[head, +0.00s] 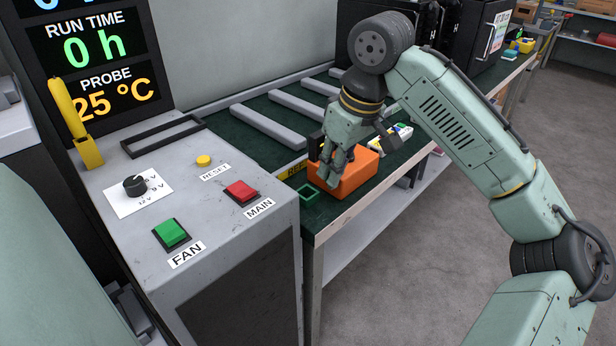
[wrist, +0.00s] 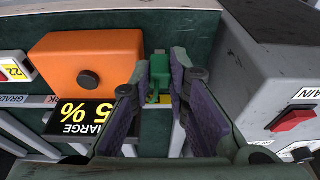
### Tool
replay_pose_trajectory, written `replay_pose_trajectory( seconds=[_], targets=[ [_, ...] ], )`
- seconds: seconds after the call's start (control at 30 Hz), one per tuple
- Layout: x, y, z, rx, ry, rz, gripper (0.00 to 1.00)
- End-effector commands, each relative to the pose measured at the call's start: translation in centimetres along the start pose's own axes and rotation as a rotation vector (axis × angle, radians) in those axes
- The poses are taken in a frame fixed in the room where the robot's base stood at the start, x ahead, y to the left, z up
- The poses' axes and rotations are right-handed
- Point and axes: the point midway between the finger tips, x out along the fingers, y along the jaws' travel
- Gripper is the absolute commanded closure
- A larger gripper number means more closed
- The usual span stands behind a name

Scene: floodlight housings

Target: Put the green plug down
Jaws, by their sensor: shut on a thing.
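My gripper (wrist: 160,88) is shut on the green plug (wrist: 159,66), which shows between the fingertips in the wrist view. In the head view my gripper (head: 334,178) points down at the near end of the green bench top, beside the orange box (head: 352,174). I cannot make out the plug there, nor whether it touches the bench.
The grey control cabinet (head: 185,190) stands close on the left, with a green FAN button (head: 171,233), a red MAIN switch (head: 242,191) and a dial. Grey bars (head: 268,127) lie on the bench behind. Small coloured items (head: 398,134) lie beyond the orange box.

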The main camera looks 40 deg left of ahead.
Motion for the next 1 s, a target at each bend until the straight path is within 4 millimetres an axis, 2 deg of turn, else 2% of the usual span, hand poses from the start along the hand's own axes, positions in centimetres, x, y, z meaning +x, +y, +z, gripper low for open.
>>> replay_pose_trajectory(
  seconds=[0.1,0.4,0.5,0.63,1.0],
  targets=[
    [0.7,-1.1,-2.1,-0.002,-0.001,0.000,1.00],
    [1.6,-2.5,-4.6,-0.002,-0.001,0.001,1.00],
    [3.5,-2.3,-3.9,0.003,-0.001,-0.001,1.00],
    [4.8,-2.3,-3.5,0.003,0.000,0.000,1.00],
    [5.3,-2.3,-3.5,0.002,0.001,-0.001,1.00]
  ],
)
